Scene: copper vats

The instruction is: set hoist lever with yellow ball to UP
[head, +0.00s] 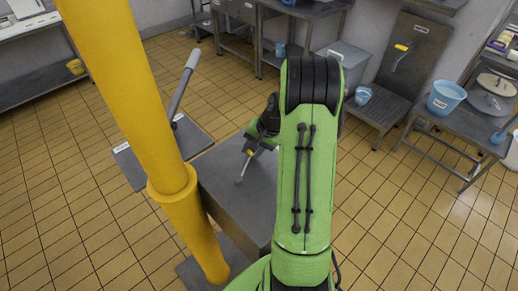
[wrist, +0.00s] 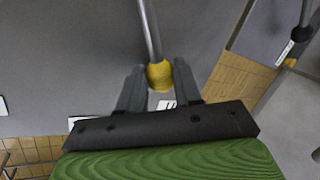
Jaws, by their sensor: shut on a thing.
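The hoist lever's yellow ball (wrist: 159,75) sits between the two fingertips of my gripper (wrist: 157,82) in the wrist view. My gripper is shut on the ball. The lever's grey rod (wrist: 149,28) runs from the ball toward the top of the wrist view. In the head view my gripper (head: 252,151) is over the grey cabinet (head: 223,185), with a bit of yellow showing beside it. My own arm hides part of the cabinet there. White labels show near the ball in the wrist view, too small to read.
A thick yellow post (head: 130,90) stands close on the left. Another grey lever (head: 184,84) rises from a dark plate (head: 130,165) behind it. A wall panel with a yellow-handled lever (head: 402,47) and a blue bucket (head: 445,97) are at the right. Tiled floor is open between.

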